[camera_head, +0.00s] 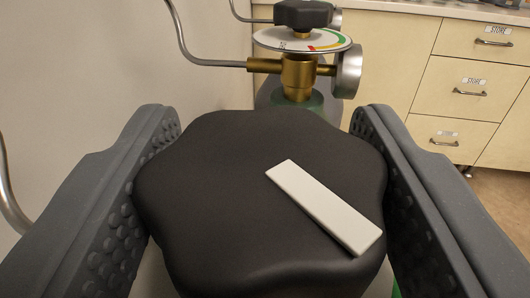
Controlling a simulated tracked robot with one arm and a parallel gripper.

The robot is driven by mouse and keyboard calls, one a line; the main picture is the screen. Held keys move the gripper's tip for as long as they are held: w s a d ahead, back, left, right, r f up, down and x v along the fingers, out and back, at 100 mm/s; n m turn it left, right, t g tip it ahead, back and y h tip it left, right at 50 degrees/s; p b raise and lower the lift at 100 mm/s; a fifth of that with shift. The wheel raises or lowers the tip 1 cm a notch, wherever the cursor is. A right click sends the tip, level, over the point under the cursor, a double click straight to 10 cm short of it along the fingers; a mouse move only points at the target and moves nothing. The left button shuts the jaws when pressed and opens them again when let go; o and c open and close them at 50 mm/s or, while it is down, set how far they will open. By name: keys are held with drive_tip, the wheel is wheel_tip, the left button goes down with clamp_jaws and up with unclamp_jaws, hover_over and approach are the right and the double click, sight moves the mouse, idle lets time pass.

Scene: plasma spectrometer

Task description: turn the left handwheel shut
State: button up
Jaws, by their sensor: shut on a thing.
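A black lobed handwheel (215,220) with a white bar marker (325,207) on its top fills the lower middle of the head view. The marker lies slanted, from upper left to lower right. My gripper (262,190) has one dark, studded finger on each side of this handwheel and is shut on it. What lies under the handwheel is mostly hidden. A second black handwheel (303,13) sits farther back, above a round dial plate with green, yellow and red marks (290,40) and a brass valve body (298,75).
A grey pipe (215,62) runs from the rear valve to the left, near the pale wall (80,60). A round metal gauge (347,70) sits on its right side. Cream drawers labelled STORE (465,92) stand at the back right, with floor before them.

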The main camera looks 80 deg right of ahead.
drive_tip(key=m+g+p, duration=0.1)
drive_tip(key=m+g, duration=0.1)
drive_tip(key=g, duration=0.2)
drive_tip(key=shift+s+d+f, duration=0.1)
drive_tip(key=shift+s, duration=0.05)
drive_tip(key=shift+m+g, duration=1.3)
drive_tip(key=shift+g, duration=0.3)
drive_tip(key=shift+m+g, duration=0.3)
drive_tip(key=shift+g, duration=0.1)
drive_tip(key=o, duration=1)
